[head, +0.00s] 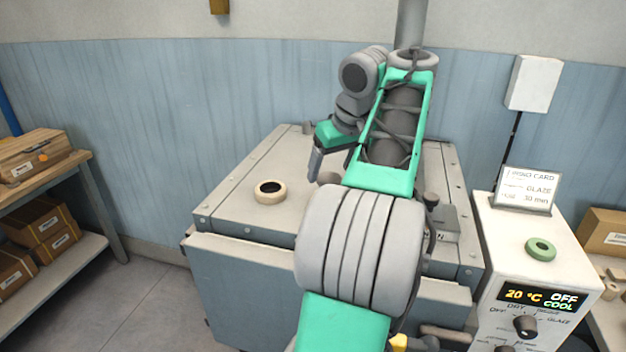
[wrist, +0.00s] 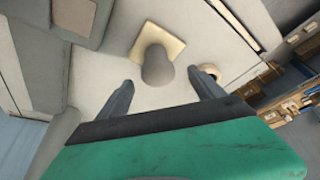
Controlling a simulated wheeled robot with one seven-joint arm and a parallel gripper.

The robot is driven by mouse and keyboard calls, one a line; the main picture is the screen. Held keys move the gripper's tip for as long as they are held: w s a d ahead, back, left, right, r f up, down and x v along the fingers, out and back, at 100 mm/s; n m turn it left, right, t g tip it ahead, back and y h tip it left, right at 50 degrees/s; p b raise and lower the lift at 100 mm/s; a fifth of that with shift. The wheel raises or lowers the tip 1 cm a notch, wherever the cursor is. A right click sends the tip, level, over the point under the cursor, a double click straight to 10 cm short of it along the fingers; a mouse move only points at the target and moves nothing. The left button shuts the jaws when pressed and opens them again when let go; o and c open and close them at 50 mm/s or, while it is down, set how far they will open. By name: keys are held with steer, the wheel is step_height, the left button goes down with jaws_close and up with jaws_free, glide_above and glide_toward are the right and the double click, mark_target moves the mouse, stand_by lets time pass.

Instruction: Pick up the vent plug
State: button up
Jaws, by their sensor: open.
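The vent plug looks to be the grey rounded knob (wrist: 157,68) on a cream square plate (wrist: 152,38) in the wrist view. It stands on the dryer's top. In the head view, a small grey knob (head: 327,178) shows just below my gripper, and my arm hides much of the area around it. My gripper (head: 332,164) is open and empty, pointing down over the dryer top. In the wrist view, the knob lies between the lines of the two fingers (wrist: 160,84), a little beyond their tips. I see no contact.
A cream ring (head: 270,196) with a dark hole lies on the dryer top (head: 235,211), left of my gripper. A pipe (head: 411,25) rises at the back. At right stand a control box (head: 484,225) with a green ring (head: 540,249) and a card (head: 525,190). Shelves with boxes (head: 38,220) stand at left.

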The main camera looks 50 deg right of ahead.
steer(key=b+x, duration=0.3)
steer(key=x, duration=0.1)
steer(key=b+x, duration=0.3)
steer(key=shift+s+d+f, duration=0.1)
steer(key=shift+d+f, duration=0.05)
steer(key=shift+f, duration=0.25)
steer(key=shift+r, duration=0.15)
steer(key=c, duration=1.5)
steer(key=shift+c, duration=0.4)
steer(key=shift+r, duration=0.1)
steer(key=shift+c, duration=0.2)
